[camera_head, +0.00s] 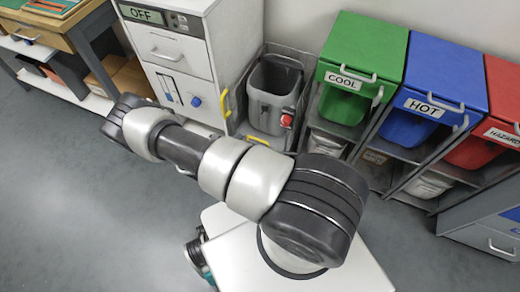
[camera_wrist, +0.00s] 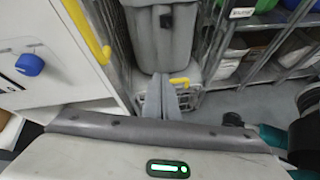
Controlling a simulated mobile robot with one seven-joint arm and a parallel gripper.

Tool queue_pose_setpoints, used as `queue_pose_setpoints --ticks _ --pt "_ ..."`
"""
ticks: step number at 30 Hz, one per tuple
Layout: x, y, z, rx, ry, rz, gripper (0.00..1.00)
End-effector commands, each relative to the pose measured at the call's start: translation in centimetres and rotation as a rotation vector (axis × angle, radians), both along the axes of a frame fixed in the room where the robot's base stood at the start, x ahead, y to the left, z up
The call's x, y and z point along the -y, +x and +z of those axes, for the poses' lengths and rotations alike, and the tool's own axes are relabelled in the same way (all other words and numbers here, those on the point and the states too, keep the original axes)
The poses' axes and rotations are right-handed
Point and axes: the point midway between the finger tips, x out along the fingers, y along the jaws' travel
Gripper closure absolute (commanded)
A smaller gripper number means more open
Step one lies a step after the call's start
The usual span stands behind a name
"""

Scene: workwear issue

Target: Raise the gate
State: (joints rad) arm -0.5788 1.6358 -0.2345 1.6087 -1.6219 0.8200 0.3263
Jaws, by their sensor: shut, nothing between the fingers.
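The gate (camera_head: 268,139) appears to be the low light panel across the floor-level front of the bay with the grey bin, with a yellow handle (camera_head: 257,140) on it. In the wrist view it looks like a pale wire grille (camera_wrist: 188,101), with the yellow handle (camera_wrist: 180,81) at its top. My gripper (camera_wrist: 165,80) is shut and empty, its grey fingers in front of the grille and just left of the handle. I cannot tell whether they touch the gate. The fingers hide part of the grille. In the head view my arm hides the gripper.
A grey bin (camera_head: 274,95) stands in the bay. A white cabinet (camera_head: 178,50) with a blue knob (camera_head: 196,101) and another yellow handle (camera_head: 225,103) is close on the left. Green (camera_head: 362,65), blue (camera_head: 440,80) and red bins stand right.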

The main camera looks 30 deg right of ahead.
Motion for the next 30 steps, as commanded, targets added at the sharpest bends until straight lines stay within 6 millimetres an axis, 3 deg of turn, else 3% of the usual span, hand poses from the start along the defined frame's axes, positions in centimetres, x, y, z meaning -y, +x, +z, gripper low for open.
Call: queue_pose_setpoints --ticks 1,3,6,11,24,30 --pt "0.4 -1.2 -3.4 -0.041 -0.028 0.057 1.00" --pt "0.7 -2.2 -6.2 -0.081 -0.050 0.122 1.00" --pt "1.0 -3.3 -8.6 -0.118 -0.068 0.179 1.00" --pt "1.6 -3.5 -10.0 -0.136 -0.077 0.208 1.00" --pt "6.6 0.3 -13.8 -0.135 -0.077 0.204 1.00" --pt "7.8 1.4 -14.5 -0.136 -0.077 0.205 1.00"
